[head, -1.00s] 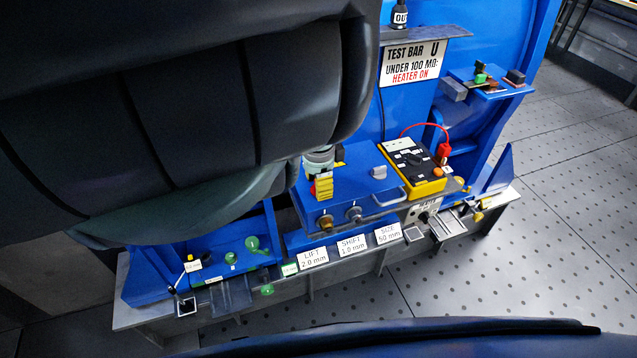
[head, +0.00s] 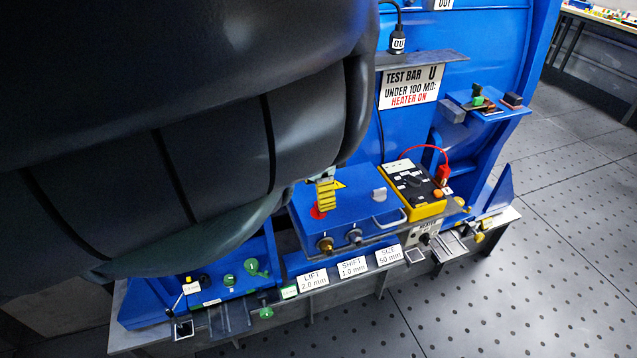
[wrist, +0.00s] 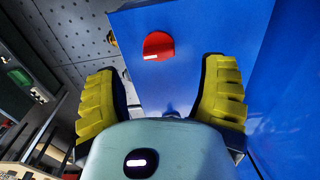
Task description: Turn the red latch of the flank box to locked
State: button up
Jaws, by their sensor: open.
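The blue flank box (head: 350,198) stands in the middle of the head view, with two round knobs on its front and a grey handle. Its red latch (head: 318,211) is partly hidden behind my gripper (head: 327,193) there. In the wrist view the red latch (wrist: 158,46) is a round red knob with a white mark at its lower left, on the blue box face. My gripper (wrist: 163,90) has two yellow ribbed fingers set wide apart. The latch lies ahead of the gap between them, untouched. The gripper is open and empty.
A yellow-edged meter (head: 414,189) with a red lead stands right of the box. A sign plate (head: 410,87) and shelf are above. Labelled plates (head: 352,270) line the front ledge. A green-knobbed blue tray (head: 205,291) is at left. My dark arm covers the upper left.

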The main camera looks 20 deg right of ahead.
jog(key=shift+a+r, duration=0.1)
jog(key=shift+r, duration=1.3)
